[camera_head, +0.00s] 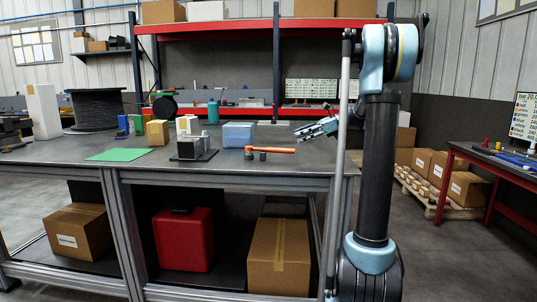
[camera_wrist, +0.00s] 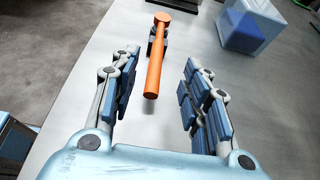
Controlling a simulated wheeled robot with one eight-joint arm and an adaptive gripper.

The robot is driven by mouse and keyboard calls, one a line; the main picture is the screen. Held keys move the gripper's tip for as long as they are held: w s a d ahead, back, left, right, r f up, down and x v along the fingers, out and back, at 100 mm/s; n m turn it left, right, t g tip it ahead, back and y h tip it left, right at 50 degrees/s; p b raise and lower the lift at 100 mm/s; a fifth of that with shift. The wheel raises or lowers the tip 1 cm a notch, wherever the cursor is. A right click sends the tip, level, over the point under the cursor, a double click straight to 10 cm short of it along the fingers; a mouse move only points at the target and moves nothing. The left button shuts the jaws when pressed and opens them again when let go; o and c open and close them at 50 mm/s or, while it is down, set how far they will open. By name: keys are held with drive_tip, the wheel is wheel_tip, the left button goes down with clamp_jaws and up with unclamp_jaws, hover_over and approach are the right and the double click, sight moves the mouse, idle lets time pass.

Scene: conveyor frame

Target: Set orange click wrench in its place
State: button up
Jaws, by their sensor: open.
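The orange click wrench (camera_head: 276,150) lies near the right end of the grey workbench, its head to the left and its handle toward my gripper. Small dark supports (camera_head: 262,156) show under its head end. In the wrist view the wrench (camera_wrist: 155,68) runs lengthwise with its round head at the far end and its handle end nearest me. My gripper (camera_head: 317,130) is open and empty, to the right of the wrench. In the wrist view the open fingers (camera_wrist: 158,75) stand on both sides of the handle's line, with gaps to it. The wrench's place cannot be told.
A translucent blue bin (camera_head: 238,134) stands behind the wrench. A dark block fixture (camera_head: 190,148), a cardboard box (camera_head: 157,132) and a green mat (camera_head: 117,154) lie further left on the bench (camera_head: 60,152). A red shelf rack (camera_head: 220,27) rises behind. The bench around the handle is clear.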

drive_tip(key=x, duration=1.4)
drive_tip(key=shift+f, duration=0.2)
drive_tip(key=shift+d, duration=0.1)
clamp_jaws()
